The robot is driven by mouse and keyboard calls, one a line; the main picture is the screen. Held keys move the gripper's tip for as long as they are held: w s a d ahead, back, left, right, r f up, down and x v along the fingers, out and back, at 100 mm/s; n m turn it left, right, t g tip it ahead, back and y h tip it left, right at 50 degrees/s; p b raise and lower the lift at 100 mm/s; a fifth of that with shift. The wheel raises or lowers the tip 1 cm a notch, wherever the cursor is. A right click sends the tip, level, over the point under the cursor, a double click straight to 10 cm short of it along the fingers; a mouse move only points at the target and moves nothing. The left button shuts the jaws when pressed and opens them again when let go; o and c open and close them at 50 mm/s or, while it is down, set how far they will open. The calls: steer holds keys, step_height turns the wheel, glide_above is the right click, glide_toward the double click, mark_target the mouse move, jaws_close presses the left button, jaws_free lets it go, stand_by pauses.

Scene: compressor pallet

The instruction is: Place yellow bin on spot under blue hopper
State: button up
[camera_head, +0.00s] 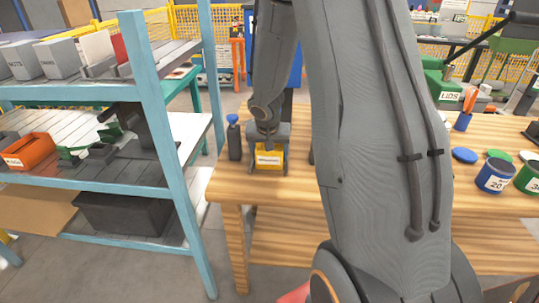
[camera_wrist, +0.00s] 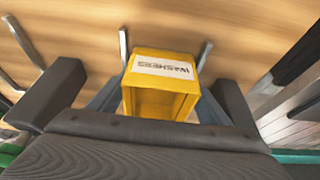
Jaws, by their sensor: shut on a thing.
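The yellow bin (camera_head: 269,158), with a white label, is at the left part of the wooden workbench (camera_head: 225,186). In the wrist view the bin (camera_wrist: 142,104) shows its open side and a label reading WASHERS. My gripper (camera_head: 268,146) is shut on the bin, with a finger on each side of it in the wrist view (camera_wrist: 158,100). Whether the bin touches the bench top is hard to tell. A blue patch (camera_head: 297,66) shows behind my arm; I cannot tell whether it is the blue hopper. The spot under the hopper is not clearly visible.
A dark bottle with a blue cap (camera_head: 234,138) stands just left of the bin. Thin metal posts (camera_wrist: 123,45) stand near the bin in the wrist view. A blue shelf rack (camera_head: 165,150) is at the left. Labelled cans (camera_head: 494,176) and lids stand at the right.

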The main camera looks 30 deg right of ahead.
steer(key=shift+f, duration=0.15)
steer(key=o, duration=1.1)
steer(key=shift+r, duration=0.3)
steer(key=p+v, duration=0.1)
steer(key=v, duration=1.1)
steer(key=s+a+f+n+g+y, duration=0.1)
steer(key=s+a+n, duration=0.2)
steer(key=s+a, duration=0.4)
steer(key=s+a+f+n+g+y, duration=0.1)
steer(key=s+a+n+g, duration=0.1)
steer(key=s+a, duration=0.5)
steer(key=s+n, duration=0.1)
steer(key=s, duration=0.4)
steer(key=shift+a+f+n+y, duration=0.25)
steer(key=shift+f+n+y, duration=0.05)
steer(key=shift+f+n, duration=0.1)
